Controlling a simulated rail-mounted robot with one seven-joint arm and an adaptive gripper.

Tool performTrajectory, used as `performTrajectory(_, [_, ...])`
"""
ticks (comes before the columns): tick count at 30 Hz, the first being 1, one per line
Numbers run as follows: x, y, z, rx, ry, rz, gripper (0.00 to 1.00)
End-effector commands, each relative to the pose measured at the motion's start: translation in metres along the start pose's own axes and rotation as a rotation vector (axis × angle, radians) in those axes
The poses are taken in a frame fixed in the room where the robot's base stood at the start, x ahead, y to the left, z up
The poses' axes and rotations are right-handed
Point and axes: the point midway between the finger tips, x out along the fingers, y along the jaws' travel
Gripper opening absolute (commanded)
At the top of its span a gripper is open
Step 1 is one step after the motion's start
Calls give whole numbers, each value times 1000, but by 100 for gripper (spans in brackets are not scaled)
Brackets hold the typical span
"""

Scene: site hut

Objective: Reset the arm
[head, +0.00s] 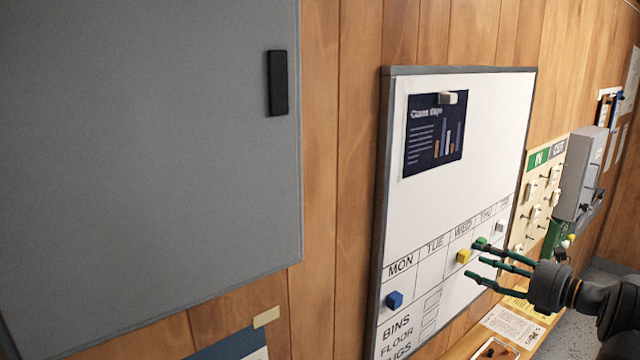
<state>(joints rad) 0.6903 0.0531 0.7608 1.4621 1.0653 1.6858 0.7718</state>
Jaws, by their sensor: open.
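My gripper (475,261) reaches in from the right edge, in front of the lower right of a whiteboard (490,130). Its green-and-dark fingers are spread, and I see nothing held between them. A green magnet (480,243) shows right at the tip of the upper finger; I cannot tell if they touch. A yellow magnet (463,256) sits just left of the fingers. The dark wrist of my arm is at the right edge; most of the arm is out of view.
A blue magnet (394,299) is under MON and a white one (500,226) under FRI. A dark poster (434,134) hangs on the board. A grey cabinet door (140,150) fills the left. An IN/OUT peg board (537,200) and a grey box (581,172) are right.

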Motion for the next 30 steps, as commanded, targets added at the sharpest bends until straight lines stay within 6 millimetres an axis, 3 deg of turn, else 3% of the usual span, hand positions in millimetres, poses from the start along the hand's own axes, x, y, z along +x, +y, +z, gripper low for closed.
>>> performTrajectory(13, [-98, -1, 0, 1, -2, -5, 48])
performTrajectory(15, [-74, 2, -1, 1, 2, 6, 48])
performTrajectory(30, [29, -1, -1, 1, 0, -2, 48])
